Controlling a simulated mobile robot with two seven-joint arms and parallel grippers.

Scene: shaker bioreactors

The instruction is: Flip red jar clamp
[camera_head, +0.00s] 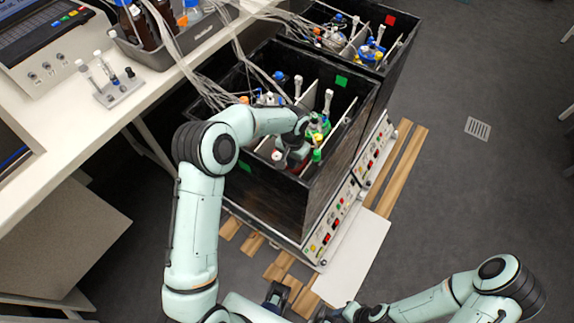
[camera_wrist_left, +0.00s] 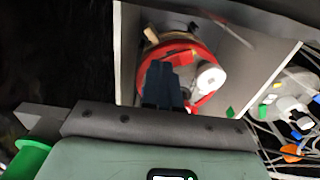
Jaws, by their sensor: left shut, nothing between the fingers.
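The red jar (camera_wrist_left: 185,52) with its red ring and clamp sits inside a light-walled compartment in the left wrist view, with a white cap (camera_wrist_left: 210,77) on its right side. The dark fingers of my left gripper (camera_wrist_left: 163,92) are together, empty, and overlap the red ring in that view; I cannot tell whether they touch it. In the head view my left gripper (camera_head: 285,160) reaches down into the nearer black box (camera_head: 323,185), and the wrist hides most of the jar. My right arm lies at the bottom right; its gripper's fingers are not clear at the lower edge.
A second black box (camera_head: 397,58) stands behind, with a red tag. Bottles with green, blue and white caps (camera_head: 317,155) and upright white fittings stand close to my left wrist. Cables (camera_head: 200,88) run from the white bench (camera_head: 110,130) at left. Open floor lies right.

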